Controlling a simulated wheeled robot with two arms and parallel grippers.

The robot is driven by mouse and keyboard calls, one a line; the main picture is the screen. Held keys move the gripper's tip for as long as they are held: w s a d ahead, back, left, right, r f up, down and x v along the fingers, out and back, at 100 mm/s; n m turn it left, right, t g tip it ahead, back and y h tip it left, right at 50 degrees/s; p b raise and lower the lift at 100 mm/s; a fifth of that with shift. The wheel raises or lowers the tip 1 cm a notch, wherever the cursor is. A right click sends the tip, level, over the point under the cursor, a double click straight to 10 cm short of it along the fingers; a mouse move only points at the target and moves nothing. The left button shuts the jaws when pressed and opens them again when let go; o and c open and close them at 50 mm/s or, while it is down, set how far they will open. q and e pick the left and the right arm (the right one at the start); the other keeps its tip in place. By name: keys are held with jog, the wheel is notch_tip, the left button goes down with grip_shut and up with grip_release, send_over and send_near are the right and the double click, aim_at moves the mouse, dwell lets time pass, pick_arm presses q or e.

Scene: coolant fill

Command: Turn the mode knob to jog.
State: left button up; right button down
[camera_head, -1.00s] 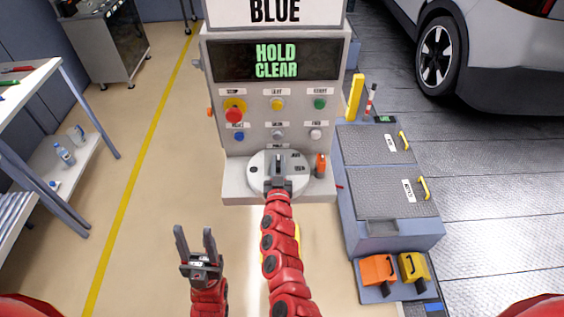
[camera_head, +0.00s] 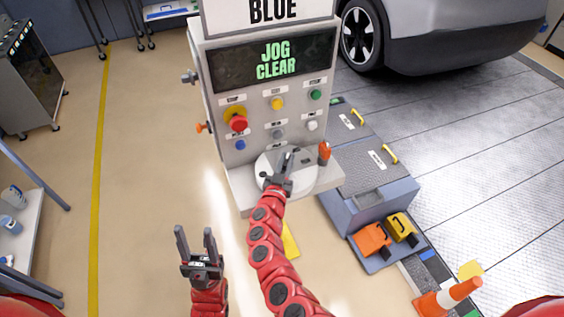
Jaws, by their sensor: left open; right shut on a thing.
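The mode knob (camera_head: 290,158) stands on a round pale dial plate (camera_head: 309,181) on the console's lower shelf. My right gripper (camera_head: 282,178) is shut on the knob, and its jaws hide part of it. The knob's handle tilts toward the upper right. The console display (camera_head: 275,60) reads "JOG CLEAR" in green. My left gripper (camera_head: 198,250) is open and empty, fingers up, in front of the console at the lower left.
An orange-white cone (camera_head: 448,297) is at the lower right.

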jog(key=shift+h, duration=0.3)
jog(key=c, duration=0.8)
grip_release()
jog(key=shift+b+v, duration=1.5)
jog(key=shift+v, duration=7.2)
jog(key=shift+r, duration=0.1)
jog(key=shift+d, duration=0.1)
